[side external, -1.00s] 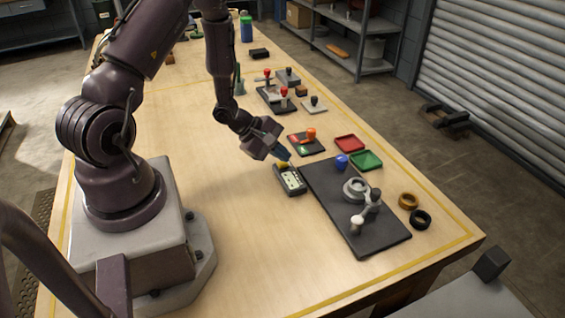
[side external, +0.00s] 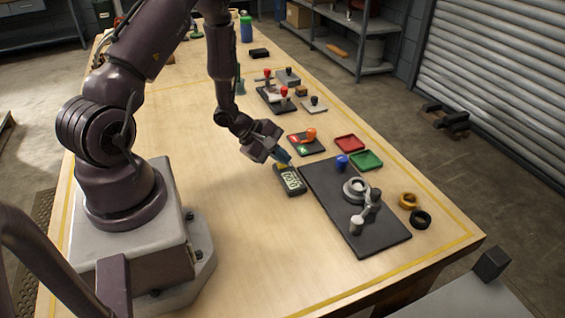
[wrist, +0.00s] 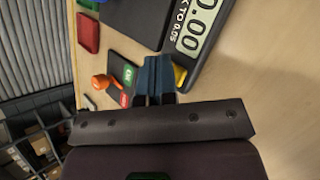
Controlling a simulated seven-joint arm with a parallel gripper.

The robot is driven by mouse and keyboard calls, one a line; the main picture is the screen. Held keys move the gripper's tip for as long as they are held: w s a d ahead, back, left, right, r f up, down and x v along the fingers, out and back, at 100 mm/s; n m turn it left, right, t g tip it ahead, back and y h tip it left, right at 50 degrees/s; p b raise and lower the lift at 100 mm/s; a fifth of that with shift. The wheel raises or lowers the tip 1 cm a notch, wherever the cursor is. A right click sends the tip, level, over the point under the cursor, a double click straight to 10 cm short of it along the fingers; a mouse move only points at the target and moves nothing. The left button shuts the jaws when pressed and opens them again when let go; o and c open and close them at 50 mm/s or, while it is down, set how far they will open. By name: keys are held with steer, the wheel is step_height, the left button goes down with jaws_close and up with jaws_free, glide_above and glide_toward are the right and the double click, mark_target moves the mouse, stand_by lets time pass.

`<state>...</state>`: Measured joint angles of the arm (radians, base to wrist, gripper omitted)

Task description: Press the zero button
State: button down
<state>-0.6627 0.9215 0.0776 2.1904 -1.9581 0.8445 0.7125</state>
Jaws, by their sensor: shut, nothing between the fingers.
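The dark gauge (side external: 289,188) lies on the bench, left of the black mat. Its pale display (wrist: 198,28) faces up and shows digits that read like 0.00 in the wrist view, where part of it is cut off. A yellow button (wrist: 180,76) sits at the gauge's near end in the wrist view. My gripper (side external: 288,163) is shut and empty, its blue fingertips (wrist: 155,66) right beside the yellow button. I cannot tell whether they touch it.
A black mat (side external: 325,188) with a grey ring part and a blue knob lies right of the gauge. A switch pad with an orange knob (side external: 310,133), a red tray (side external: 349,143) and a green tray (side external: 367,160) are close by. Bench left of the gauge is clear.

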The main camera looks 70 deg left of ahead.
mark_target(281, 166)
steer(key=shift+r, duration=0.9)
steer(key=shift+r, duration=2.5)
